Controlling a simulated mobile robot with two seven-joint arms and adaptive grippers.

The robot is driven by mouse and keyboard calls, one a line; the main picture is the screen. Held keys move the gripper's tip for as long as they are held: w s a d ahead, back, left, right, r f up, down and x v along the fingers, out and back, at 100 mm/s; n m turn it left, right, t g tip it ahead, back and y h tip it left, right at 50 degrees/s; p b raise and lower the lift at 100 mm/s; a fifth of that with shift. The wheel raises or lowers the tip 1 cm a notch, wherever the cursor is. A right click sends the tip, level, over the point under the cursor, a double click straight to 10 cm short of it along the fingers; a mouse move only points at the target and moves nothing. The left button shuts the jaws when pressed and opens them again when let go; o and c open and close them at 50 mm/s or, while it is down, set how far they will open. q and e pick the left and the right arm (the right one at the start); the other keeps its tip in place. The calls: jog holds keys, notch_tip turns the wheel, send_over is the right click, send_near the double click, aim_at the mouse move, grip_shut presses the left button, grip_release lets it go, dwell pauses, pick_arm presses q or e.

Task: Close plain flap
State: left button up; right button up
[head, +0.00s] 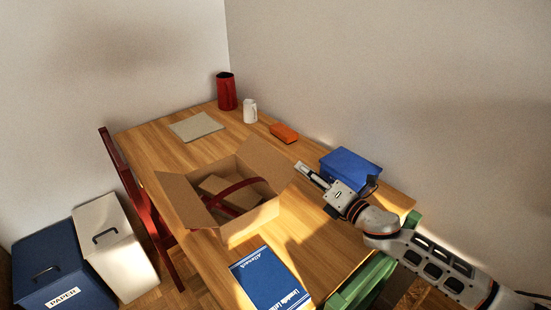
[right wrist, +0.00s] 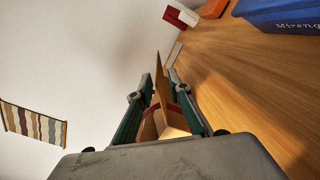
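An open cardboard box (head: 250,223) stands on the wooden table. One plain flap (head: 183,202) leans outward on its left side; another plain flap (head: 266,161) stands up at the back right. A smaller brown carton (head: 217,186) and a curved red band (head: 236,189) lie inside. My right gripper (head: 303,168) is just right of the back-right flap's outer corner. In the right wrist view its fingers (right wrist: 160,76) are apart, with a flap seen nearly edge-on (right wrist: 160,88) between or just beyond them; I cannot tell whether they touch. My left gripper is out of view.
A blue box (head: 350,168) stands close behind my right gripper. A blue book (head: 270,280) lies at the front of the table (head: 320,235). An orange block (head: 285,133), white mug (head: 250,110), red canister (head: 227,92) and grey-green mat (head: 196,127) are farther back. A red chair (head: 130,180) stands left.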

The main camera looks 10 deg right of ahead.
aim_at(284, 158)
jog(key=x, duration=0.5)
jog(key=a+x, duration=0.1)
jog(key=x, duration=0.2)
jog(key=shift+a+b, duration=0.1)
jog(key=shift+b, duration=0.2)
grip_shut()
